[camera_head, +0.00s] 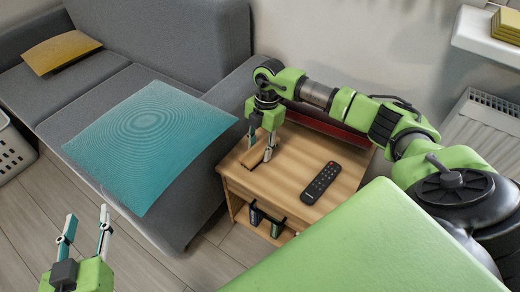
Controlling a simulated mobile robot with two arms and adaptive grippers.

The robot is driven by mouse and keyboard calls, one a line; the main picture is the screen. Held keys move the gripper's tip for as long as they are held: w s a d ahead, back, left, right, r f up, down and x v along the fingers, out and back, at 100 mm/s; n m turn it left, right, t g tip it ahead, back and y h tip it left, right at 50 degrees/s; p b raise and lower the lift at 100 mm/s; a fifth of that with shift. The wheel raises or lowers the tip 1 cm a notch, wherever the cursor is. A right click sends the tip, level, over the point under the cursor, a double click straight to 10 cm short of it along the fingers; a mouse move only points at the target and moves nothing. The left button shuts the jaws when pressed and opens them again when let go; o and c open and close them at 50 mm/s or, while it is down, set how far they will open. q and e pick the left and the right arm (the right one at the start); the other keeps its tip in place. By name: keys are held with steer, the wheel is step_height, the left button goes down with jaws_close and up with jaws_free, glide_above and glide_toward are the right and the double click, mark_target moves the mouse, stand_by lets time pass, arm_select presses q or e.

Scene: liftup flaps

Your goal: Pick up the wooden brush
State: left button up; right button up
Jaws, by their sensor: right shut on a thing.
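The wooden brush (254,155) is on the small wooden side table (290,190), near the table's back left part. My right gripper (260,142) reaches down over it from above and is shut on it. The fingers hide part of the brush, and I cannot tell whether it is lifted off the tabletop. My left gripper (85,230) is at the lower left, pointing up, with its fingers apart and nothing between them.
A black remote (320,183) lies on the table right of the brush. Dark items (265,222) stand on the shelf below. A grey sofa with a teal cushion (150,140) and a yellow cushion (62,52) is at left. A white basket (12,155) stands at the left edge.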

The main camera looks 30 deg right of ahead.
mark_target(259, 150)
arm_select(q)
steer(key=shift+f, duration=0.1)
arm_select(e)
steer(key=shift+r, duration=0.15)
steer(key=shift+r, duration=0.15)
step_height(259, 150, up, 3)
steer(key=shift+s+r+p, duration=0.15)
steer(key=shift+p, duration=0.8)
arm_select(q)
steer(key=s+a+f+g+y+p, duration=0.1)
steer(key=s+a+f+g, duration=0.2)
steer(key=s, duration=0.6)
steer(key=s+a+f+g+y+p, duration=0.2)
steer(key=s+a+f+g, duration=0.1)
steer(key=s+f+g, duration=0.5)
steer(key=shift+s+a+f+n, duration=0.3)
steer(key=shift+s+f, duration=0.15)
steer(key=shift+f, duration=0.4)
arm_select(e)
steer(key=s+a+r, duration=0.3)
steer(key=s+r, duration=0.6)
steer(key=s, duration=0.4)
steer(key=shift+s, duration=0.2)
